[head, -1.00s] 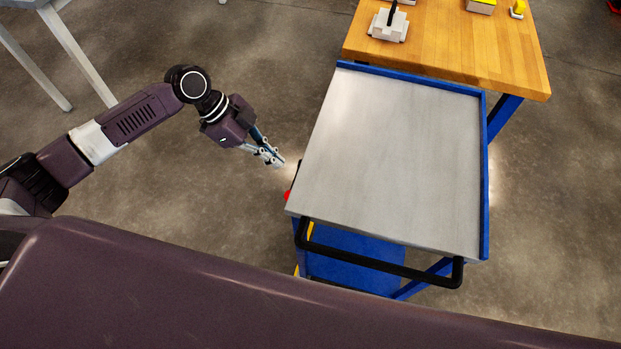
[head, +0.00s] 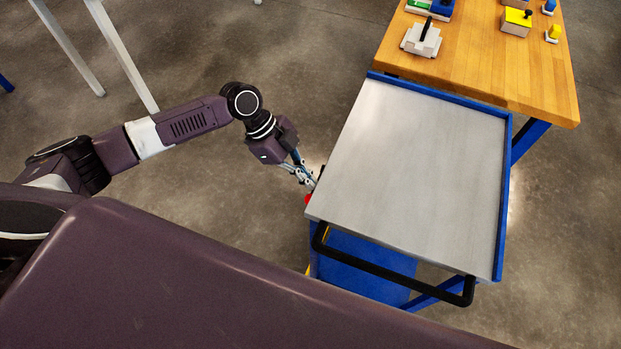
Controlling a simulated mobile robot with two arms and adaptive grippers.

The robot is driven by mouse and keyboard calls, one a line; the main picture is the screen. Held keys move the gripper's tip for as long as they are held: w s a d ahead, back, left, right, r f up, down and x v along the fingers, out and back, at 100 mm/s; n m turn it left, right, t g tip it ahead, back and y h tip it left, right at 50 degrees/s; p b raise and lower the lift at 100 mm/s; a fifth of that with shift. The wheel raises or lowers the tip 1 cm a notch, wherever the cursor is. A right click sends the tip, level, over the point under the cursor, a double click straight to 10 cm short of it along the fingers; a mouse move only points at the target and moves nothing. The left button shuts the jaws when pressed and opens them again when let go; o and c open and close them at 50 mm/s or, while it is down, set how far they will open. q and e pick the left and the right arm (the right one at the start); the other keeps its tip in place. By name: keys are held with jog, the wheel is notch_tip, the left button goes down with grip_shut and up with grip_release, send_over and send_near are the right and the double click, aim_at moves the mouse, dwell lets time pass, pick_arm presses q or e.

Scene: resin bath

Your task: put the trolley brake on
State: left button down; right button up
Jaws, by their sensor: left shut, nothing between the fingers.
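The trolley (head: 415,165) has a grey top with a blue rim and a black push handle (head: 390,268) at its near end. A small red part (head: 307,198), perhaps the brake's knob, shows at the trolley's near left corner. My left gripper (head: 309,182) is shut and empty beside the trolley's left edge, just above the red part in the picture. I cannot tell whether it touches the red part. The rest of the brake is hidden by the gripper and the trolley top. My right gripper is not in view.
A wooden bench (head: 490,50) stands close behind the trolley, with a white block-like fixture (head: 421,40) and a yellow-topped box (head: 516,22) on it. Grey table legs (head: 122,55) stand at the upper left. The floor left of the trolley is clear.

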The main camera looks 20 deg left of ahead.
aim_at(320, 191)
pick_arm(q)
jog(key=d+f, duration=0.2)
jog(key=d, duration=0.1)
jog(key=shift+s+f, duration=0.25)
jog(key=shift+s, duration=0.05)
jog(key=shift+d+f, duration=0.15)
jog(key=shift+f, duration=0.1)
jog(key=shift+w, duration=0.1)
jog(key=shift+s+f+m+t+b, duration=0.4)
jog(key=shift+s+f+m+t, duration=0.15)
jog(key=shift+t, duration=0.25)
jog(key=shift+f+m+t+h+b, duration=0.3)
jog(key=shift+f+m+t+b, duration=0.15)
jog(key=shift+f+t+b, duration=0.95)
